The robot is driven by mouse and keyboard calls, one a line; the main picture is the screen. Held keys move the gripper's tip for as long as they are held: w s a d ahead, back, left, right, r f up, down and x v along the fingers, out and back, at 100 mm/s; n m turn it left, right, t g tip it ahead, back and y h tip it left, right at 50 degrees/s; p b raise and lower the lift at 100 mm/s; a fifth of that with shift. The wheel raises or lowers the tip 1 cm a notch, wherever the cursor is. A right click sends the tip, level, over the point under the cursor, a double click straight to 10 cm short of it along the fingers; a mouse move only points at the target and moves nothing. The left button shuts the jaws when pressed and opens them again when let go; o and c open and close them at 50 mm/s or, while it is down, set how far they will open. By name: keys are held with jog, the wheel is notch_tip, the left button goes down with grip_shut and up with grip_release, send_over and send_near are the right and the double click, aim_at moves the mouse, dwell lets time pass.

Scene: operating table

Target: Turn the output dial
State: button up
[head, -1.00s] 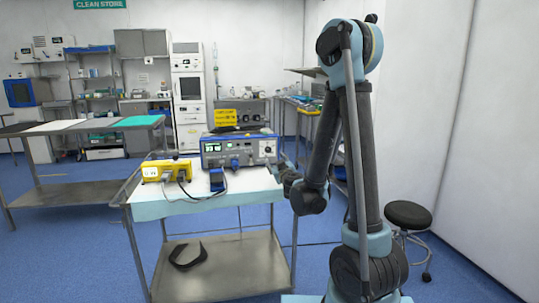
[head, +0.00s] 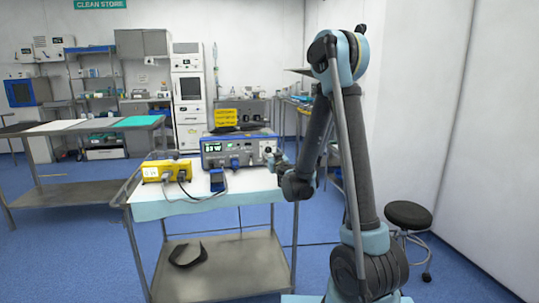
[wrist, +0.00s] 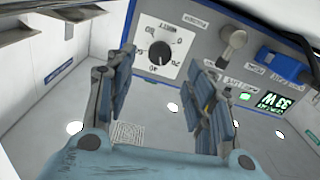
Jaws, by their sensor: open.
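The output dial (wrist: 160,53) is a black round knob on a white scale plate, seen in the wrist view on the grey front panel of the blue generator (head: 238,150). My gripper (wrist: 164,62) is open, with one finger to each side of the dial in that view. Whether the fingers touch the knob cannot be told. In the head view my gripper (head: 273,156) is at the right end of the generator's front and hides the dial. A green lit display (wrist: 273,102) shows a reading in W.
A socket with a grey plug (wrist: 234,38) and a blue connector (wrist: 282,66) stick out near the dial. A yellow box (head: 166,171) with cables stands left of the generator on the cart (head: 150,209). A stool (head: 408,215) is at the right.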

aim_at(269, 151)
jog(key=x, duration=0.7)
jog(key=shift+w+a, duration=0.1)
jog(key=shift+w, duration=0.1)
jog(key=c, duration=1.1)
